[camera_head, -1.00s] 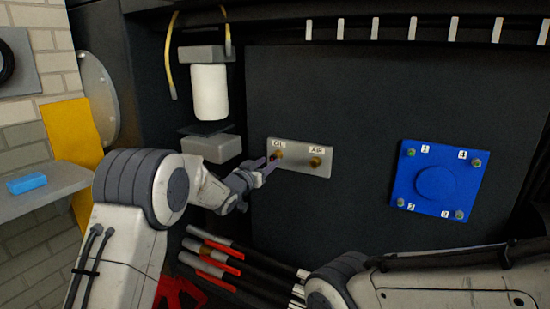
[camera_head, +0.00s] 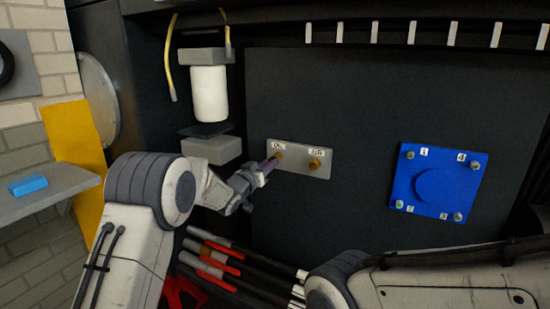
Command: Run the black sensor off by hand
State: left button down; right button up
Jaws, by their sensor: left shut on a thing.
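A grey plate (camera_head: 297,170) on the dark chassis wall carries two brass-coloured fittings. The OIL fitting (camera_head: 279,156) is on the left and the AIR fitting (camera_head: 314,165) on the right. My left gripper (camera_head: 268,166) reaches in from the left and is shut at the OIL fitting. The sensor at that fitting is mostly hidden between the fingers, so its black colour does not show clearly. No sensor is seen on the AIR fitting. My right arm crosses the lower right; its gripper is out of view.
A white filter (camera_head: 209,94) hangs at upper left above a grey block (camera_head: 211,151). A blue plate (camera_head: 450,196) with numbered bolts is at right. Red-sleeved hoses (camera_head: 212,270) run below my left gripper. A blue box (camera_head: 28,185) lies on a shelf at far left.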

pick_arm(q)
jog(key=n+p, duration=0.5)
jog(key=n, duration=0.3)
jog(key=n+p, duration=0.5)
jog(key=n, duration=0.4)
jog(key=shift+s+f, duration=0.1)
jog(key=shift+s, duration=0.1)
jog(key=c, duration=0.6)
grip_release()
jog(key=shift+a, duration=0.15)
jog(key=shift+c, duration=0.4)
jog(key=shift+c, duration=0.8)
